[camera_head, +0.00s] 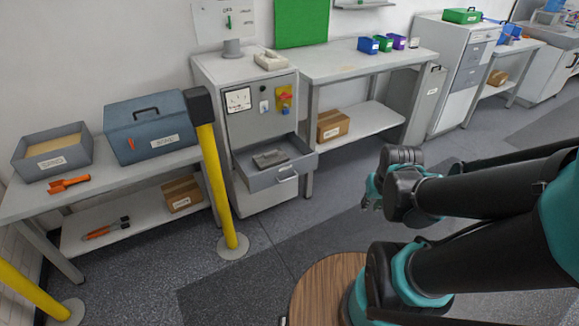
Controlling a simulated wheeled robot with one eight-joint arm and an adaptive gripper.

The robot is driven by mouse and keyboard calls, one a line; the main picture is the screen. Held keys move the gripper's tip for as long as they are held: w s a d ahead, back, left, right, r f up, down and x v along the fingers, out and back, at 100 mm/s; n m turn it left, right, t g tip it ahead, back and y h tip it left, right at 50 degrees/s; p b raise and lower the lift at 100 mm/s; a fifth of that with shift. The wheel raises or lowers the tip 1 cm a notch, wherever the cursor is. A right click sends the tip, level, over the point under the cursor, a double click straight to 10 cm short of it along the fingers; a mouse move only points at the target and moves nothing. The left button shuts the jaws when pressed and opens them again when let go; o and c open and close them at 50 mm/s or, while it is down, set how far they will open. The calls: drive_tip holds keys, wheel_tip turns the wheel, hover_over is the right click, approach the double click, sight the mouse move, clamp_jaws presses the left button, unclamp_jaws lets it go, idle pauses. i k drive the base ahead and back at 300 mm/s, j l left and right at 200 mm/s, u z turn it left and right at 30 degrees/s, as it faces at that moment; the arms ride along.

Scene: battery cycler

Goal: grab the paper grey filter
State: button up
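No object is clearly recognisable as a paper grey filter. A dark grey block (270,158) lies in the open drawer (287,180) of the grey cabinet (258,100). A grey round piece with a wider base (232,48) stands on the cabinet top, and a pale beige tray-like item (270,60) lies to its right. My gripper (371,193) is at the end of my teal and black arm, above the floor, right of the drawer and apart from it. Its fingers are small and partly hidden, so whether it is open or shut is unclear.
A yellow post (222,185) stands close to the cabinet's left front. The left bench (110,183) bears a blue-grey box (148,128), an open bin (52,152) and an orange tool (68,184). The right bench (335,66) holds small coloured bins. Floor between drawer and gripper is clear.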

sight(263, 160)
drive_tip(key=i+j, duration=0.1)
drive_tip(key=j, duration=0.35)
drive_tip(key=i+j, duration=0.15)
drive_tip(key=j, duration=0.3)
drive_tip(key=i+j, duration=0.1)
drive_tip(key=j, duration=0.35)
drive_tip(key=i+j, duration=0.1)
drive_tip(key=j, duration=0.35)
drive_tip(key=i+z, duration=0.05)
